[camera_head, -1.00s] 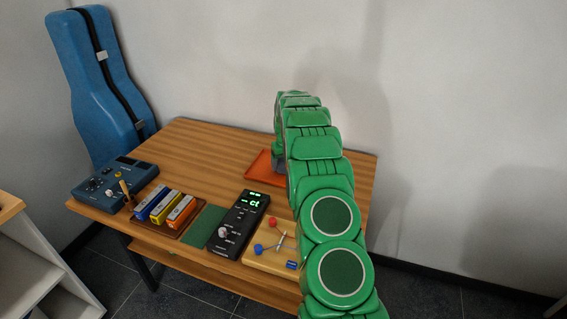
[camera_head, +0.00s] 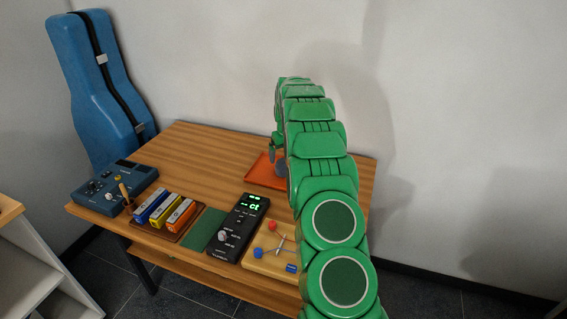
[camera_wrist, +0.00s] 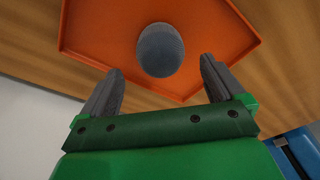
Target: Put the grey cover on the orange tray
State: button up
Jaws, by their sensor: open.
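The orange tray (camera_head: 262,176) lies on the wooden table near its back right; it fills much of the wrist view (camera_wrist: 95,30). The grey cover (camera_wrist: 160,50) is a rounded grey piece standing on the tray. In the head view the cover (camera_head: 282,166) is partly hidden by my arm. My gripper (camera_wrist: 161,66) is open and empty above the tray, its two fingers apart on either side of the cover and not visibly touching it. In the head view my gripper (camera_head: 273,150) is mostly hidden.
Along the table's front are a blue device (camera_head: 100,188), a rack with several coloured boxes (camera_head: 165,211), a green mat (camera_head: 205,230), a black device with a green display (camera_head: 238,226) and a wooden board with coloured knobs (camera_head: 268,258). The table's back left is clear.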

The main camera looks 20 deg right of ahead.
jog(key=r, duration=0.5)
jog(key=shift+s+r, duration=0.2)
jog(key=shift+s, duration=0.2)
jog(key=shift+s+a+r, duration=0.1)
jog(key=shift+s+r, duration=0.05)
jog(key=shift+r, duration=0.2)
jog(key=s+a+r+g, duration=0.1)
jog(key=s+a+r, duration=0.7)
jog(key=s, duration=0.4)
jog(key=s+a+r+g, duration=0.1)
jog(key=s+a+r, duration=0.5)
jog(key=s+a, duration=0.8)
jog(key=s, duration=1.5)
jog(key=s+a+f+g, duration=0.1)
jog(key=s+a, duration=0.2)
jog(key=s, duration=1.6)
jog(key=shift+a+f+g, duration=0.15)
jog(key=shift+a+g, duration=0.15)
jog(key=shift+a, duration=0.1)
jog(key=shift+s, duration=0.1)
